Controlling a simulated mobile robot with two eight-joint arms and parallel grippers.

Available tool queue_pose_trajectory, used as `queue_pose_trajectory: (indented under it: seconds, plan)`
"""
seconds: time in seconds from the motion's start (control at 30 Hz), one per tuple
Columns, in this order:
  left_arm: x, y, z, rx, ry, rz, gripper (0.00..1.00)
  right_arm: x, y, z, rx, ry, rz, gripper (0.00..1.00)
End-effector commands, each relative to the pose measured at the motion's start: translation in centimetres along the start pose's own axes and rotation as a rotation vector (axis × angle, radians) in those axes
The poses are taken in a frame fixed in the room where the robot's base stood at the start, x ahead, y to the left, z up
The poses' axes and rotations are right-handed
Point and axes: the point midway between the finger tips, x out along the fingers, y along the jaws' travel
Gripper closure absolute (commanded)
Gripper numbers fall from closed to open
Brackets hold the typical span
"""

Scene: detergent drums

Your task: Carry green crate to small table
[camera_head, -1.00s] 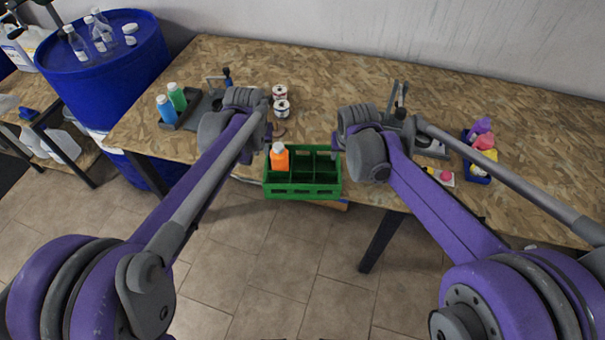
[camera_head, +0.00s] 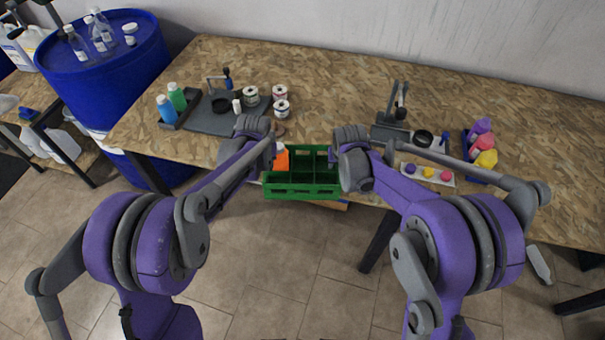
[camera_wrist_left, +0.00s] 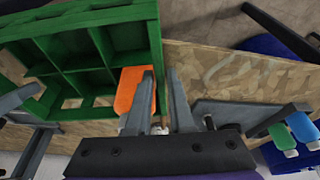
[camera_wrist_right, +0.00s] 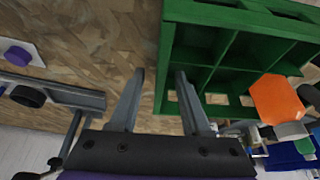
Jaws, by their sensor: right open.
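The green crate (camera_head: 303,192) has several compartments and sits at the front edge of the large wooden table. An orange bottle (camera_head: 281,160) stands in a left compartment; it also shows in the left wrist view (camera_wrist_left: 127,92). My left gripper (camera_wrist_left: 164,75) is at the crate's left side; its fingers are partly apart, with the crate's side wall seeming to run between them. Contact is unclear. My right gripper (camera_wrist_right: 160,75) is open at the right side, one finger each side of the wall line. A small wood-topped table (camera_head: 72,112) is partly visible at the left.
A dark mat (camera_head: 205,120) with cans lies behind the left gripper, beside green and blue bottles (camera_head: 170,103). Right of the crate are a stand (camera_head: 390,125), a tray of coloured pucks (camera_head: 428,174) and a blue bin of bottles (camera_head: 475,172). A blue drum (camera_head: 110,65) stands left.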

Motion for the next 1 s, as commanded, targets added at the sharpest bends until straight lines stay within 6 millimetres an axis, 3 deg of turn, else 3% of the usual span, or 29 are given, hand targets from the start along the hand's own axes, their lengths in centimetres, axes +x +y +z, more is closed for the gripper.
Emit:
queue_pose_trajectory:
  seconds: [0.13, 0.23, 0.4, 1.0]
  plan:
    - [-0.02, 0.00, 0.00, 0.000, 0.000, 0.000, 0.84, -0.02, 0.00, 0.00, 0.000, 0.000, 0.000, 0.56]
    - [-0.03, 0.00, 0.00, 0.000, 0.000, 0.000, 1.00, -0.03, 0.00, -0.01, 0.000, 0.000, 0.000, 0.74]
    - [-0.04, 0.01, 0.00, 0.000, 0.000, 0.000, 1.00, -0.04, -0.01, -0.01, 0.000, 0.000, 0.000, 1.00]
    - [-0.06, 0.03, -0.01, 0.000, 0.000, 0.000, 1.00, -0.05, -0.02, -0.02, 0.000, 0.000, 0.000, 1.00]
